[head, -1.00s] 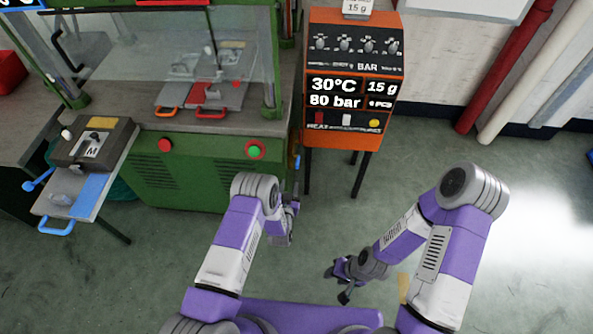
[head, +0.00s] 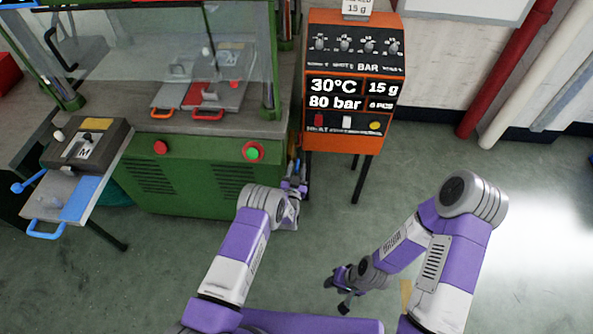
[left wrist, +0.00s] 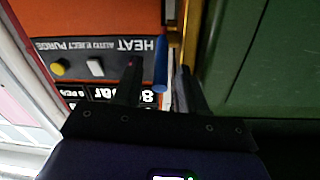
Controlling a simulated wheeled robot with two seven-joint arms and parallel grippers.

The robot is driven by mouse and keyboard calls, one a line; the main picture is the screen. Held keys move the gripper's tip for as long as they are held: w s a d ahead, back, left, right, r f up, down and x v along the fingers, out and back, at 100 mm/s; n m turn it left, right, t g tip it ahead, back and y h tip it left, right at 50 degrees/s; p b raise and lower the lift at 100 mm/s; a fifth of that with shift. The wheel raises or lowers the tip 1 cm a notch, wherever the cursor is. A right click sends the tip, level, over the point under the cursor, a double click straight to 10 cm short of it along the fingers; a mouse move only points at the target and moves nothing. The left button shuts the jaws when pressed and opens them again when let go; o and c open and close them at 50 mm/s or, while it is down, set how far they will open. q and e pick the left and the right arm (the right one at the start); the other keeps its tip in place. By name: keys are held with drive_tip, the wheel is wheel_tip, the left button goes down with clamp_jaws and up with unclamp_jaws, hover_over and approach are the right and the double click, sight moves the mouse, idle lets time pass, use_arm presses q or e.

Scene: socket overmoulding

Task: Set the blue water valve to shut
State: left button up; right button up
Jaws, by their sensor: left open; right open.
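The blue water valve handle (left wrist: 161,64) shows upright in the left wrist view, in the gap between the two dark fingers of my left gripper (left wrist: 158,75). The fingers stand apart, and I see no clear contact with the handle. A brass-coloured pipe (left wrist: 190,28) runs beside it. In the head view my left gripper (head: 295,180) is at the right side of the green machine, and only a small blue bit of the valve (head: 297,166) shows there. My right gripper (head: 338,290) is open and empty, low over the floor.
The green machine (head: 200,180) stands left of the valve. The orange control cabinet (head: 345,137) on dark legs stands close to its right. A blue-handled tray (head: 85,200) is at the far left. The floor in front is clear.

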use_arm(q)
drive_tip(key=shift+c, duration=0.4)
clamp_jaws()
drive_tip(key=shift+w+r+g+p, duration=0.25)
drive_tip(key=shift+r+g+p, duration=0.6)
drive_tip(key=shift+p, duration=0.2)
drive_tip(key=shift+w+r+g+p, duration=0.1)
drive_tip(key=shift+w+g+p, duration=0.15)
drive_tip(key=shift+g, duration=0.4)
drive_tip(key=shift+w+r+g+p, duration=0.1)
drive_tip(key=shift+g+p, duration=0.1)
drive_tip(key=shift+g, duration=0.4)
drive_tip(key=shift+o, duration=0.4)
unclamp_jaws()
